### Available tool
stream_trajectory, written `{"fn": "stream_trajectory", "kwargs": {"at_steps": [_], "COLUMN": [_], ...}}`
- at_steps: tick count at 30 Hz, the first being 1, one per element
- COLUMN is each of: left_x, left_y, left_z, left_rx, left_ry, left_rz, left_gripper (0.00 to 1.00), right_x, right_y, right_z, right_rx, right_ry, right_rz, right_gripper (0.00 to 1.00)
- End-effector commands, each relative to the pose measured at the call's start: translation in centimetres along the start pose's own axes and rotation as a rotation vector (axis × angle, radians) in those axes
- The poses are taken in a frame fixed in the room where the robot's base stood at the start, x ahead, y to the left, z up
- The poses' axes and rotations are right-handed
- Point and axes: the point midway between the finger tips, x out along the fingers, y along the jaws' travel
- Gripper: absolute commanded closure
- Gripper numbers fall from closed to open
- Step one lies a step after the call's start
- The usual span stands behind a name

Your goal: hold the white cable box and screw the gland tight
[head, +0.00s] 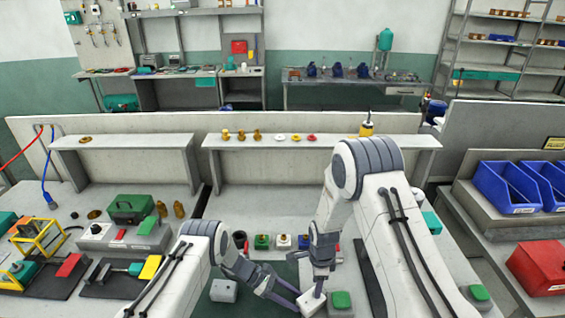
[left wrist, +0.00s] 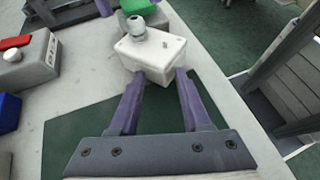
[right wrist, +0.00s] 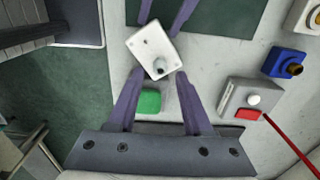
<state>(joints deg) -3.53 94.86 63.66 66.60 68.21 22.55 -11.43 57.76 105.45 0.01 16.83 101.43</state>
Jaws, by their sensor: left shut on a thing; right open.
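The white cable box (head: 311,303) is near the front edge of the bench. It also shows in the left wrist view (left wrist: 165,58) and the right wrist view (right wrist: 147,45). The grey gland (left wrist: 137,27) sits on the box; the right wrist view shows it too (right wrist: 159,66). My left gripper (left wrist: 160,80) is shut on the box, one finger at each side. My right gripper (right wrist: 159,74) is open, with its fingertips apart on either side of the gland. Whether the fingers touch the gland cannot be told.
A green block (right wrist: 150,100) lies close to the box, below my right fingers. A grey box with a red part (right wrist: 248,100) and a blue block (right wrist: 287,62) stand nearby. A light grey block (head: 224,290) lies at the dark green mat. A shelf (head: 320,142) runs behind.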

Motion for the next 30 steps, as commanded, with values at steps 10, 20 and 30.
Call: {"fn": "stream_trajectory", "kwargs": {"at_steps": [10, 20, 30], "left_x": [0.26, 0.26, 0.27], "left_y": [0.10, 0.11, 0.11], "left_z": [0.40, 0.40, 0.39], "left_rx": [0.002, 0.002, 0.002], "left_ry": [-0.008, -0.008, -0.008], "left_rz": [-0.002, -0.002, -0.002], "left_gripper": [0.83, 0.83, 0.83], "right_x": [0.02, 0.02, 0.02], "right_y": [-0.01, -0.02, -0.03], "right_z": [-0.01, -0.02, -0.02], "right_rx": [-0.122, -0.631, -1.155], "right_ry": [0.000, 0.000, 0.000], "right_rz": [0.000, -0.001, -0.001], "right_gripper": [0.49, 0.49, 0.49]}}
